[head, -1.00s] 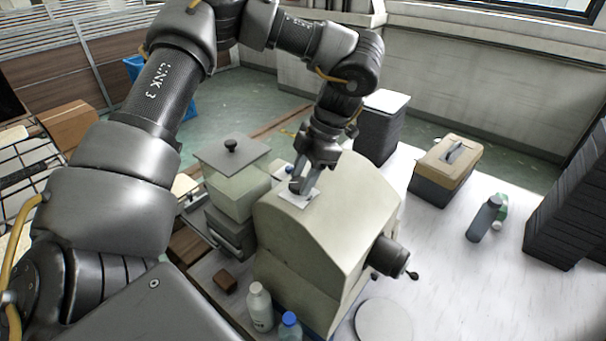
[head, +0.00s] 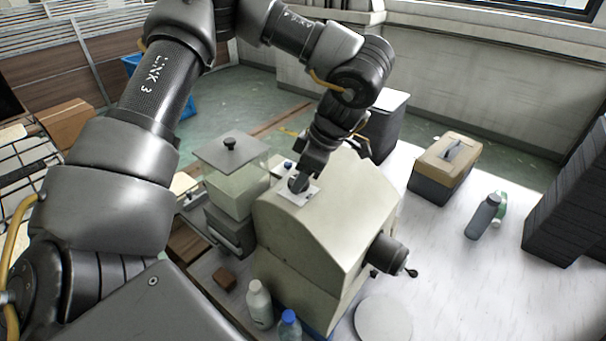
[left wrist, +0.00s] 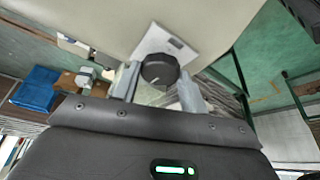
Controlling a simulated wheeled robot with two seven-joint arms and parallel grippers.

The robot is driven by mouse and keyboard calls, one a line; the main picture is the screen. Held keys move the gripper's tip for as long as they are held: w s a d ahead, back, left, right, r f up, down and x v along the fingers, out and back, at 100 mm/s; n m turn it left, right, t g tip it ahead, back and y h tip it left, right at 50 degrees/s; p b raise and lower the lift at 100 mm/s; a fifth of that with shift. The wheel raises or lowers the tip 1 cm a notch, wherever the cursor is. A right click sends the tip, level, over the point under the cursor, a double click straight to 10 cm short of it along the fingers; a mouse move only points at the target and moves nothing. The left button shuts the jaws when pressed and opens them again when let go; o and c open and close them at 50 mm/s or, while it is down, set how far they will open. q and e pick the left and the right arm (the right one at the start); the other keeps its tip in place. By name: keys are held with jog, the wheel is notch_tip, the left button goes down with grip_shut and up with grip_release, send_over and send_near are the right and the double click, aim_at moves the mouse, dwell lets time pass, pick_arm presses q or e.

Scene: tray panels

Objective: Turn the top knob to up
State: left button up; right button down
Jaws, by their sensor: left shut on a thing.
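The top knob is a round dark knob (left wrist: 159,69) on a small white plate (left wrist: 178,42) in the left wrist view. In the head view the plate (head: 287,202) sits on the sloped top of a beige machine (head: 335,225). My left gripper (head: 300,180) reaches down to the knob from above. In the left wrist view its fingers (left wrist: 158,86) stand on both sides of the knob, shut on it. A faint pale mark shows on the knob's face; which way it points on the machine is hard to tell. My right gripper is not in view.
A dark cylinder (head: 388,254) sticks out of the machine's right side. Two bottles (head: 260,304) stand at its front. A clear-sided box with a grey lid (head: 231,152) is to its left.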

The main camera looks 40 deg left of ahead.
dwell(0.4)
pick_arm(q)
jog(key=o, duration=1)
jog(key=shift+c, duration=0.2)
jog(key=b+v, duration=0.1)
jog(key=v, duration=0.9)
jog(key=shift+r+b, duration=0.3)
jog(key=shift+r, duration=0.1)
